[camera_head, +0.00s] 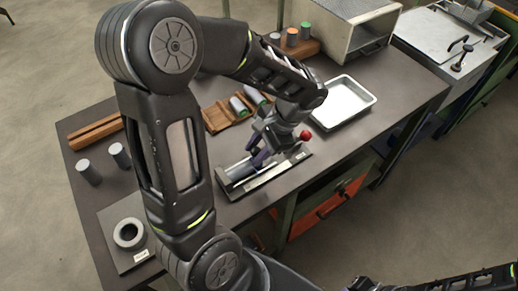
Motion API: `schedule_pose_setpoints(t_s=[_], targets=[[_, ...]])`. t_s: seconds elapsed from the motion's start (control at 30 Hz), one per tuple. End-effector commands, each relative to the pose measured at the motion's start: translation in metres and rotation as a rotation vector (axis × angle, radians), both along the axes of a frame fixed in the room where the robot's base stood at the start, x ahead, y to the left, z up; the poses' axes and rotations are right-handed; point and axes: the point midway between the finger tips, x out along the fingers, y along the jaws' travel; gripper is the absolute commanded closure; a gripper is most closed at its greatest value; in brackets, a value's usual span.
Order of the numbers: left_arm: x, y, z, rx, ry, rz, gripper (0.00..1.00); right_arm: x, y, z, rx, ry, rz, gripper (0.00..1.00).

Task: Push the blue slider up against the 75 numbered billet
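A long metal fixture (268,182) with a small white label lies on the dark table. A grey cylinder (240,171) lies at its left end; no number is readable on it. My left gripper (256,152), with purple fingers, reaches down over the fixture beside this cylinder. I cannot tell whether its fingers are apart or closed. The blue slider cannot be told apart from the purple fingers here. A red knob (305,135) shows just right of the gripper. My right arm lies at the bottom right; its gripper is not clearly seen.
Two grey billets stand at the left, one of them here (88,172). A wooden rack (222,117) holds lying billets behind the fixture. A metal tray (343,101) and a furnace box (350,32) stand further back right. A ring on a plate (129,233) is front left.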

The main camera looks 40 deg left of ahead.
Motion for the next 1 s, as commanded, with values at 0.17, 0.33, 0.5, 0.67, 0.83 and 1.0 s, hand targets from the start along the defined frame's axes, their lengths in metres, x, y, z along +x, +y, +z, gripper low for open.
schedule_pose_setpoints(t_s=[0.17, 0.33, 0.5, 0.67, 0.83, 1.0], targets=[[0.000, 0.002, 0.000, 0.004, 0.001, 0.000, 0.56, 0.000, 0.000, 0.000, 0.000, 0.000, 0.000, 1.00], [0.000, 0.001, 0.000, 0.003, 0.001, 0.000, 0.52, 0.000, 0.000, 0.000, 0.000, 0.000, 0.000, 1.00], [0.001, 0.000, 0.001, 0.002, 0.000, -0.001, 0.52, 0.000, 0.000, 0.000, 0.000, 0.000, 0.000, 1.00], [0.005, -0.004, 0.012, 0.001, -0.002, -0.001, 0.52, 0.000, 0.000, -0.002, 0.000, 0.000, 0.000, 1.00], [0.012, -0.013, 0.037, 0.001, -0.005, -0.001, 0.52, 0.001, 0.000, -0.005, 0.001, -0.001, 0.001, 1.00], [0.018, -0.022, 0.061, 0.002, -0.002, -0.001, 0.52, 0.001, 0.000, -0.005, 0.002, -0.003, 0.000, 1.00]])
